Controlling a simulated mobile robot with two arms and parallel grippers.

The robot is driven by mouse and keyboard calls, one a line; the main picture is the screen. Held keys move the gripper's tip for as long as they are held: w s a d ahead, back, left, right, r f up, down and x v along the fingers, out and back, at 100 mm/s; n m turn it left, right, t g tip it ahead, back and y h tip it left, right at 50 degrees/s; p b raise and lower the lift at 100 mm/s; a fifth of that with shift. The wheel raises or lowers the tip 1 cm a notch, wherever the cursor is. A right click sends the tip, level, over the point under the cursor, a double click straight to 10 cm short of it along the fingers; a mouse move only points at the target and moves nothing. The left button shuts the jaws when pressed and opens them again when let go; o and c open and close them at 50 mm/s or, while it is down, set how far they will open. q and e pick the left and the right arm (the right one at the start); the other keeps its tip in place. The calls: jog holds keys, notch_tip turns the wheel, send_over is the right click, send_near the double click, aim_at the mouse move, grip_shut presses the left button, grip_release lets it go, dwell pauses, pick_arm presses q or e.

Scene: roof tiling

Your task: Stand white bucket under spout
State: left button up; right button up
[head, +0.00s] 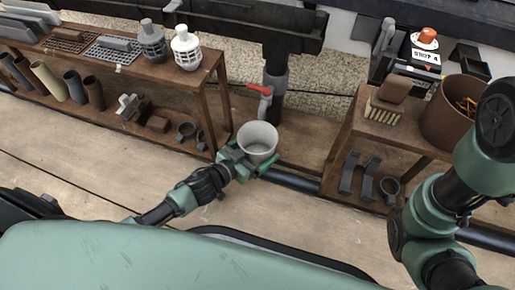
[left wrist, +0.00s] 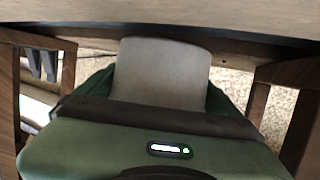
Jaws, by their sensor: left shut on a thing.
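The white bucket (head: 258,140) is upright and its open top shows in the head view. My left gripper (head: 250,160) is shut on it, with green fingers on both sides of its body. The spout (head: 265,98), with a red lever, comes off a dark vertical pipe just behind and above the bucket. The bucket looks close to the spout, but I cannot tell whether it is directly below. In the left wrist view the bucket's pale side (left wrist: 162,72) stands between the green fingers. My right gripper is not in view; only the right arm shows at the right.
A wooden shelf (head: 215,66) with vents, tiles and pipe pieces stands left of the bucket. Another wooden bench (head: 345,130) with a brown bucket (head: 452,110), brush and brackets stands right. A dark pipe (head: 295,181) runs low along the floor. Open floor lies in front.

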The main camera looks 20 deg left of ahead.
pick_arm(q)
jog(key=o, duration=1.1)
jog(key=shift+s+a+r+p, duration=0.1)
jog(key=shift+s+r+p, duration=0.15)
jog(key=shift+p, duration=0.1)
jog(key=p+v, duration=0.6)
jog(key=v, duration=0.4)
jog(key=shift+s+r, duration=0.15)
jog(key=shift+s, duration=0.1)
jog(key=shift+s+a, duration=0.25)
jog(key=shift+s, duration=0.15)
